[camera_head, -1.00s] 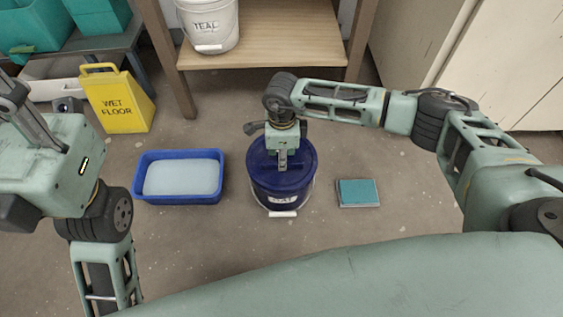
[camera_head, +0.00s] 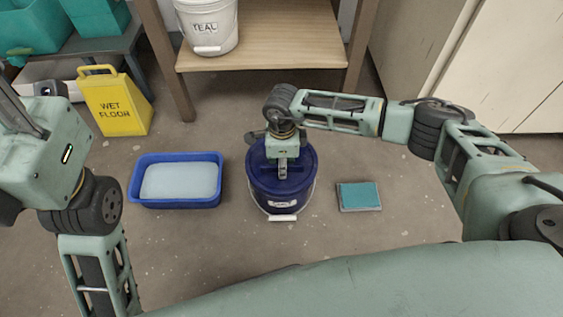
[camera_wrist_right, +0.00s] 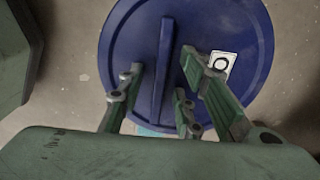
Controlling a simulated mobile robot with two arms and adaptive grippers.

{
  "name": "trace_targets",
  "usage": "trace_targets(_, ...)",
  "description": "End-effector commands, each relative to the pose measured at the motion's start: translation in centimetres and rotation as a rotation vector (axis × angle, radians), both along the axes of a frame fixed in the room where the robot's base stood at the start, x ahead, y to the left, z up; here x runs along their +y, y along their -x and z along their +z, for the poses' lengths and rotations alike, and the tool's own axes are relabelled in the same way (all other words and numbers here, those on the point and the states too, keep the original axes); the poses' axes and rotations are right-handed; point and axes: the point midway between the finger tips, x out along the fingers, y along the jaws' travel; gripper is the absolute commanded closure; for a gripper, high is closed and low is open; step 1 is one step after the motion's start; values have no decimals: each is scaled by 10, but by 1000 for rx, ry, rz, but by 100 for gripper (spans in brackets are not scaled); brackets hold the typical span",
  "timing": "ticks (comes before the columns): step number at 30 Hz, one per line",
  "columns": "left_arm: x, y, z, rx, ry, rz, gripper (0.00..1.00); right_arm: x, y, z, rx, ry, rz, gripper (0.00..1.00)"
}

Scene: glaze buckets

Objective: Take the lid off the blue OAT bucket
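The blue bucket (camera_head: 291,199) stands on the floor in the head view, with its blue lid (camera_head: 305,158) on. Its front label is too small to read surely. In the right wrist view the round lid (camera_wrist_right: 135,50) has a straight raised ridge (camera_wrist_right: 163,70) across it and a small white tag with a dark ring. My right gripper (camera_head: 283,172) points down over the lid. In the right wrist view its fingers (camera_wrist_right: 162,64) are open, one on each side of the ridge, with gaps to it. My left arm shows at the left edge; its gripper is out of view.
A blue tub (camera_head: 134,182) with a pale filling stands left of the bucket. A teal flat block (camera_head: 359,196) lies to its right. Behind are a yellow wet-floor sign (camera_head: 116,103) and a wooden shelf (camera_head: 290,45) holding a white bucket (camera_head: 208,25). Bare floor surrounds the blue bucket.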

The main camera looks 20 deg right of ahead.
Motion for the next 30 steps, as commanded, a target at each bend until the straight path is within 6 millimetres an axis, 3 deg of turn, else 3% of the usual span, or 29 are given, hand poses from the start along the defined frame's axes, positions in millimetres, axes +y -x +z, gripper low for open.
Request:
trace_targets(8,0,0,1,-1,-1,0,60,0,0,-1,0,0,0,68)
trace_targets(20,0,1,1,-5,1,0,60,0,0,-1,0,0,0,100)
trace_targets(30,1,1,1,-6,3,0,60,0,0,0,0,0,0,100)
